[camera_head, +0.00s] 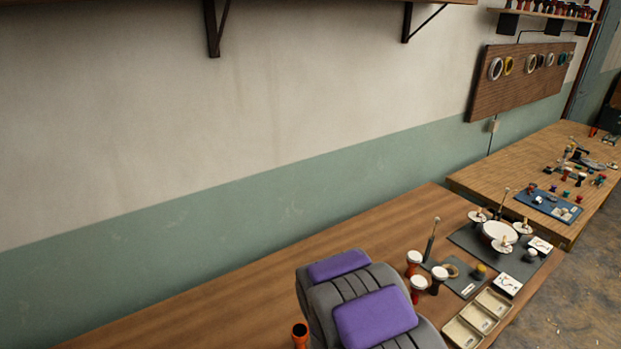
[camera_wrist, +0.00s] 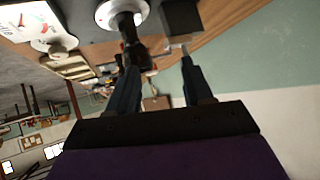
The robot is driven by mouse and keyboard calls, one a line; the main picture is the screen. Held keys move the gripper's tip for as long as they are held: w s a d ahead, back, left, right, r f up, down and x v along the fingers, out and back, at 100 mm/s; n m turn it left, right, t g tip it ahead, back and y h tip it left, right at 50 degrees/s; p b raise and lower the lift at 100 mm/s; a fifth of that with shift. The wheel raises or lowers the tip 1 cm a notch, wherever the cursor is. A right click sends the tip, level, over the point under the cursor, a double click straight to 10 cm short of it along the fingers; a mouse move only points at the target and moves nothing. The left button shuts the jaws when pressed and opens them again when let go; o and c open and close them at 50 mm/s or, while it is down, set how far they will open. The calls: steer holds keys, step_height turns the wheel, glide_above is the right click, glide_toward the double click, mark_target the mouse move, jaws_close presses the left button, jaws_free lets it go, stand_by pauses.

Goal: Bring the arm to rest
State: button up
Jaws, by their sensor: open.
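My arm (camera_head: 375,318), grey with purple pads, rises at the bottom middle of the head view, in front of the wooden table (camera_head: 230,285). My gripper is not clearly visible there. In the wrist view my gripper (camera_wrist: 158,62) has its two dark fingers spread apart, with nothing held between them. That view looks upside down, with the table surface along the top. A goblet drum (camera_wrist: 122,10) with a pale round rim and dark body shows beyond the left finger, and a dark grey block (camera_wrist: 188,20) beyond the right one.
Small goblet drums (camera_head: 414,260), an open tray (camera_head: 478,318) and a dark mat with a round white drum (camera_head: 499,233) crowd the table's right end. An orange goblet drum (camera_head: 300,334) stands left of my arm. The table's left part is clear. A wall shelf bracket (camera_head: 214,28) hangs above.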

steer(key=s+a+r+n+g+y+b, duration=0.1)
steer(key=s+a+r+n+g+y, duration=0.15)
steer(key=s+r, duration=0.4)
steer(key=s+a+r+n+g+y+b, duration=0.1)
steer(key=s+a+r+g+y, duration=0.1)
steer(key=s+r+g, duration=0.4)
steer(key=s+d+r+n+g, duration=0.1)
steer(key=s+r, duration=0.1)
steer(key=s, duration=0.6)
steer(key=s+d+r+n+g+b, duration=0.1)
steer(key=s+d+r, duration=0.1)
steer(key=s, duration=0.6)
steer(key=s+d+r+n+g, duration=0.1)
steer(key=s+r, duration=0.3)
steer(key=s, duration=0.4)
steer(key=shift+s+d+r, duration=0.2)
steer(key=shift+s, duration=0.15)
steer(key=shift+h, duration=0.25)
